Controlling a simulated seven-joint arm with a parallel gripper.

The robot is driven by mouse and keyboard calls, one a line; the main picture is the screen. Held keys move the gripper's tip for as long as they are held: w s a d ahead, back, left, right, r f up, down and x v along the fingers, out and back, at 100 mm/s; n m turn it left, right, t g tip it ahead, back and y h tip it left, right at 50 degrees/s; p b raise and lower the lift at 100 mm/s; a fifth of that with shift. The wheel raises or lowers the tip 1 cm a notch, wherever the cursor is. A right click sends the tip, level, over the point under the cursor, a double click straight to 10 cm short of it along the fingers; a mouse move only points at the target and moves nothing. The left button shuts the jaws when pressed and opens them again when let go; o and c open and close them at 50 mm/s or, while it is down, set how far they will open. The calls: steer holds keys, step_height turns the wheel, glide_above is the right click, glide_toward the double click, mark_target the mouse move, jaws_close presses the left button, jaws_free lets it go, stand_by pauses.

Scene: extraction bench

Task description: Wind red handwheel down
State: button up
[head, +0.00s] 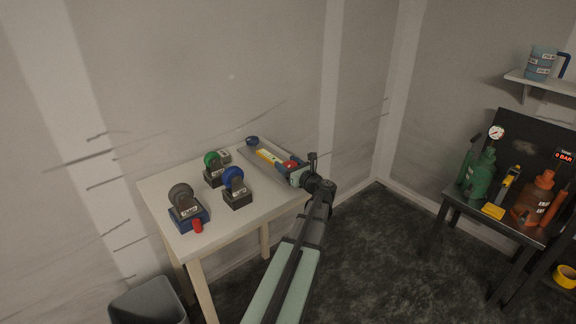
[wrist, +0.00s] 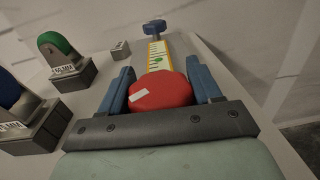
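The red handwheel (wrist: 160,92) is a round red knob with a small pale label on top, in front of a yellow scale strip (wrist: 158,57) in the wrist view. My gripper (wrist: 163,85) has its two blue fingers apart, one on each side of the red handwheel. Narrow gaps seem to show beside the wheel, so I see no clear grip on it. In the head view the red handwheel (head: 290,164) shows at the table's right part, with my gripper (head: 295,172) right at it. The underside of the wheel is hidden.
A blue knob (head: 252,140) stands at the scale's far end. Green (head: 211,158), blue (head: 233,178) and grey (head: 181,195) wheels on blocks stand left on the white table (head: 157,191). A red cylinder (head: 197,226) is at the front. A dark bench (head: 447,190) with bottles stands right.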

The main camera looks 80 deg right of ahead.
steer(key=c, duration=0.5)
steer(key=shift+o, duration=0.2)
steer(key=shift+m+g+h, duration=0.4)
steer(key=shift+g, duration=0.1)
steer(key=shift+s+d+m+g+h, duration=0.1)
steer(key=shift+m+g+h, duration=0.3)
steer(key=shift+g, duration=0.1)
steer(key=o, duration=1)
steer(key=shift+c, duration=0.2)
steer(key=v, duration=1.3)
steer(key=shift+s+a, duration=0.25)
steer(key=shift+a, duration=0.1)
